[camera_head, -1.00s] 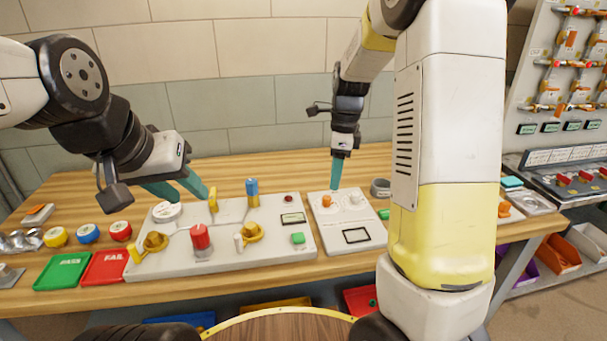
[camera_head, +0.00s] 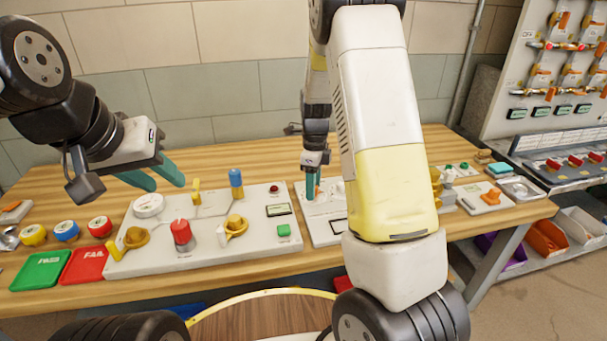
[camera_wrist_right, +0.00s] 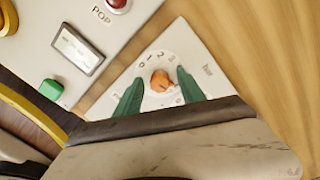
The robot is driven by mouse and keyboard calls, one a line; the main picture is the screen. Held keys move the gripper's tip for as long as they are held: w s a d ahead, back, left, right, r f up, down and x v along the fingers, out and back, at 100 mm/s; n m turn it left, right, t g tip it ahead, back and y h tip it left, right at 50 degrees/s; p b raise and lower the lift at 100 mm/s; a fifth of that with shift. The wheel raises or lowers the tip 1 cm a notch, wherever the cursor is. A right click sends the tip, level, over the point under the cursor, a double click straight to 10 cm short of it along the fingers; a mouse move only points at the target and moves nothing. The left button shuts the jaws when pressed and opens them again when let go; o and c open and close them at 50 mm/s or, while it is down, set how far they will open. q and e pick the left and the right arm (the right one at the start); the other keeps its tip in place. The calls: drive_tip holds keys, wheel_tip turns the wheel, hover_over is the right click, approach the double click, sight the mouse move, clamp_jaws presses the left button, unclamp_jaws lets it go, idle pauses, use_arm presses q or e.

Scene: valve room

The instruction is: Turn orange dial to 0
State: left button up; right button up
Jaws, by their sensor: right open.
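The orange dial (camera_wrist_right: 161,82) sits on a white panel (camera_wrist_right: 203,52), with a ring of printed numbers around it; 0, 1 and 2 show in the right wrist view. My right gripper (camera_wrist_right: 158,90) is open, with one green finger on each side of the dial. I cannot tell whether the fingers touch it. In the head view the right gripper (camera_head: 312,186) points down over the panel and mostly hides the dial. My left gripper (camera_head: 162,181) is open and empty above the left end of the larger valve panel.
The larger white panel (camera_head: 150,258) with a red knob (camera_head: 181,232), yellow valves and a blue-topped lever (camera_head: 236,178) lies left of the dial panel. A green tray (camera_head: 40,270) and a red tray (camera_head: 84,265) lie further left. Bare wood lies behind the panels.

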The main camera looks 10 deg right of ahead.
clamp_jaws()
